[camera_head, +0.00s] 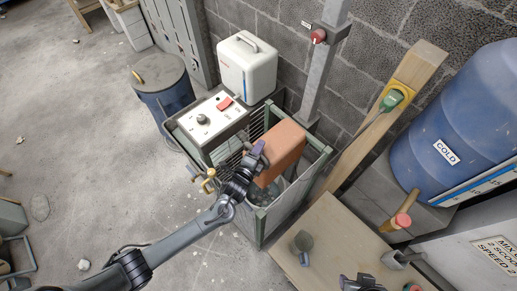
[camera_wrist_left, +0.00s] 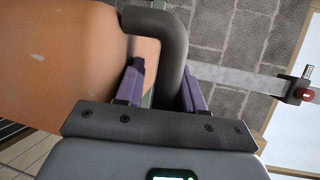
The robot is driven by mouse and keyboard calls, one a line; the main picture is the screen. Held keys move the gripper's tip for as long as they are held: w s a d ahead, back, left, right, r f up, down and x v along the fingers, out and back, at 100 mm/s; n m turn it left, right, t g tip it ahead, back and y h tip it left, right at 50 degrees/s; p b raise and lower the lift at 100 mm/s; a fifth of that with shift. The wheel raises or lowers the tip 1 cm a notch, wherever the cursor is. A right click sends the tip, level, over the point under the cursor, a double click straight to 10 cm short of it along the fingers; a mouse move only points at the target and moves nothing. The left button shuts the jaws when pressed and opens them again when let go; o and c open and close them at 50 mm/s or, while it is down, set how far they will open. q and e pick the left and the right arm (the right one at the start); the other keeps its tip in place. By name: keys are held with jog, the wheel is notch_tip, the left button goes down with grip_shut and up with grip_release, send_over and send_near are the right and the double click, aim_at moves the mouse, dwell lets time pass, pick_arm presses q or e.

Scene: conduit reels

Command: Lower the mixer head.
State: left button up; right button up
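The orange mixer head (camera_head: 283,150) is tilted over an open green-framed cage (camera_head: 262,215). It also fills the left of the left wrist view (camera_wrist_left: 60,55). A dark curved handle (camera_wrist_left: 170,45) is on its end. My left gripper (camera_head: 252,152) is at that end of the head. In the left wrist view its two purple fingers (camera_wrist_left: 162,88) stand on either side of the handle, with a narrow gap showing on the left side.
A control box with knob and red switch (camera_head: 212,115) and a white canister (camera_head: 246,68) stand beside the cage. A blue COLD barrel (camera_head: 455,120) is at right. The floor at left is mostly clear.

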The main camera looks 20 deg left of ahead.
pick_arm(q)
jog(key=shift+s+f, duration=0.15)
jog(key=shift+s, duration=0.05)
jog(key=shift+s, duration=0.25)
jog(key=s+r, duration=0.2)
jog(key=s, duration=0.7)
jog(key=shift+s+a, duration=0.35)
jog(key=shift+s, duration=0.05)
jog(key=shift+r, duration=0.1)
